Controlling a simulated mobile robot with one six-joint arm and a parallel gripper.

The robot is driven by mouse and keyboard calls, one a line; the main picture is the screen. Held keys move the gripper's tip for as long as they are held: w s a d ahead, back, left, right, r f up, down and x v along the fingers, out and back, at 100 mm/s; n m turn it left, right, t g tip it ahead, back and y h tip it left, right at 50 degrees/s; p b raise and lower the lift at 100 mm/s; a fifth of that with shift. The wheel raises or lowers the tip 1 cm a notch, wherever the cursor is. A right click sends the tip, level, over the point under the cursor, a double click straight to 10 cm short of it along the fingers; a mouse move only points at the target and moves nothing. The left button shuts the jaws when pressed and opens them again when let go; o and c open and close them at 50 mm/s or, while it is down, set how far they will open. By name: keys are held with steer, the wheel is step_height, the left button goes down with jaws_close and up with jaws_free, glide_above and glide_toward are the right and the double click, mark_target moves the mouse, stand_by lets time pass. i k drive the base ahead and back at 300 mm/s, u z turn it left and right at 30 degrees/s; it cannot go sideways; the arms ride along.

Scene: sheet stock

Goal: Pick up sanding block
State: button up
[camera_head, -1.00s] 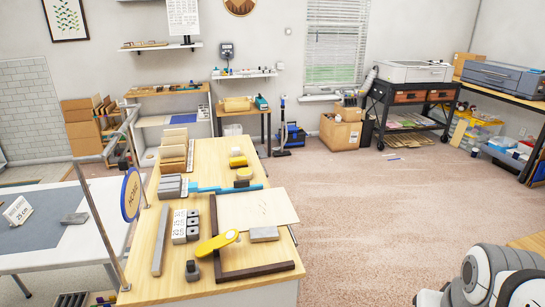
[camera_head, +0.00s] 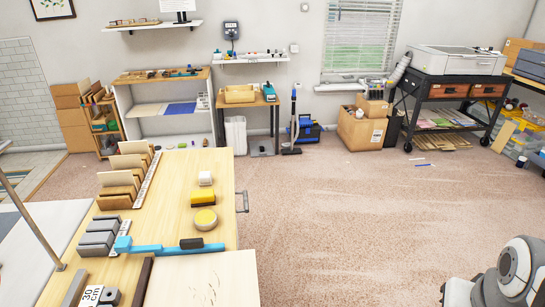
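I cannot tell for certain which thing is the sanding block. On the wooden workbench (camera_head: 180,178), a yellow block (camera_head: 203,197) lies near the right edge, with a smaller pale-topped yellow block (camera_head: 205,178) behind it. A round yellow disc (camera_head: 205,218) lies in front of it. Several grey blocks (camera_head: 99,237) stand in a row at the bench's left edge. The flat grey block seen earlier on the pale sheet is now out of view. My gripper is not in view; only part of my arm shows at the lower right.
Upright wooden pieces (camera_head: 125,170) stand at the left. A drawer handle (camera_head: 242,202) juts from the bench's right side. Open carpet (camera_head: 350,230) lies to the right. A cardboard box (camera_head: 361,130) stands at the back.

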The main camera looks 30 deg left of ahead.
mark_target(200, 198)
steer(key=z, duration=0.05)
steer(key=i, duration=2.4)
steer(key=u, duration=3.5)
steer(key=i, duration=1)
steer(key=z, duration=0.1)
